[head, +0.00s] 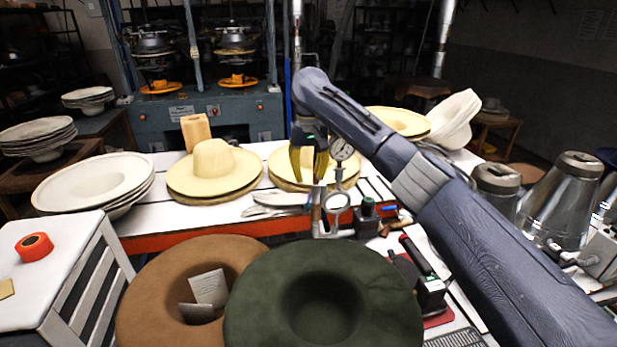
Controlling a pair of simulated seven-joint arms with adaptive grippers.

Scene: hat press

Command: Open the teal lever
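My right gripper (308,166) has yellow fingers and hangs pointing down above the far edge of the work table. Its two fingers are apart, with nothing seen between them. Just below it stands a metal fitting (318,212) with round gauges (341,149) beside and below the fingers. I cannot clearly pick out a teal lever; the fitting is small and partly behind the gripper. A small dark green part (367,208) sits just right of the fitting, but I cannot tell whether it is the lever. My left gripper is not in view.
A dark green hat (390,290) and a brown hat (150,300) fill the front. Straw hats (213,172) and white hat stacks (95,185) line the white table. Metal canisters (560,200) stand at right. A white cabinet (75,235) with orange tape (34,247) is at left.

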